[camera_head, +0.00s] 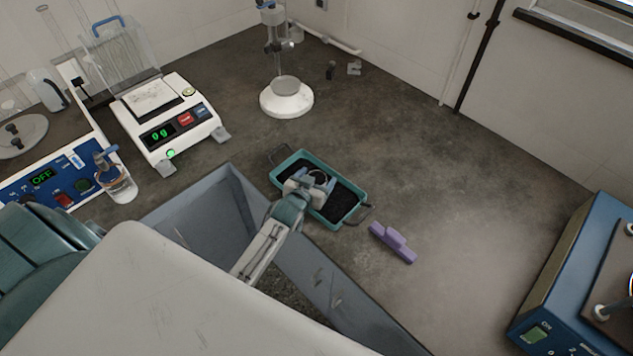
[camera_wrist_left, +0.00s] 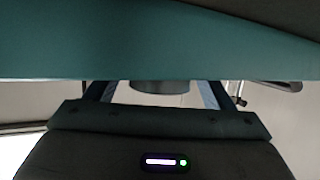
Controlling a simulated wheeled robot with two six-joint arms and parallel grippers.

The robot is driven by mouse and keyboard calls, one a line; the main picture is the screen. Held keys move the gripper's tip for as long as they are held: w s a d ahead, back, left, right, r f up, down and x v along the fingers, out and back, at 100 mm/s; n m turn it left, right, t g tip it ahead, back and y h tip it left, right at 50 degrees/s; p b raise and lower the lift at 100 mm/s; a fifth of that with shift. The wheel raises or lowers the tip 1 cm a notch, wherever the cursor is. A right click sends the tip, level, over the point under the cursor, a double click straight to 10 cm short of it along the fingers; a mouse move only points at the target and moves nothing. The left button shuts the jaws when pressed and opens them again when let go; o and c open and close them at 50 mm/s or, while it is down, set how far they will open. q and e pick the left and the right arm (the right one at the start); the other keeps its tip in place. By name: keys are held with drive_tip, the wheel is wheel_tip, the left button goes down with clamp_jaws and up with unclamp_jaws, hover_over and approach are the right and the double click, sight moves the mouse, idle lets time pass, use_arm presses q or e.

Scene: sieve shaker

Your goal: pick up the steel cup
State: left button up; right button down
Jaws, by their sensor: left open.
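My left gripper (camera_head: 317,181) is open over the teal tray (camera_head: 347,221), its blue-tipped fingers pointing down into it. Between the fingers a small round grey rim (camera_head: 318,174) shows, which looks like the steel cup; the gripper hides most of it. In the left wrist view the fingers (camera_wrist_left: 158,94) are apart, with a short grey cylinder (camera_wrist_left: 160,87) between them. I cannot tell whether they touch it. A wide teal surface fills the upper part of that view. Dark material lies in the tray. My right gripper is not in view.
A grey bin (camera_head: 180,215) stands under my left arm. A purple block (camera_head: 393,243) lies right of the tray. A blue machine (camera_head: 570,275) stands right.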

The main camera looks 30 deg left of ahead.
use_arm(q)
drive_tip(key=c, duration=1)
drive_tip(key=shift+w, duration=0.1)
drive_tip(key=shift+c, duration=0.8)
drive_tip(key=shift+r, duration=0.15)
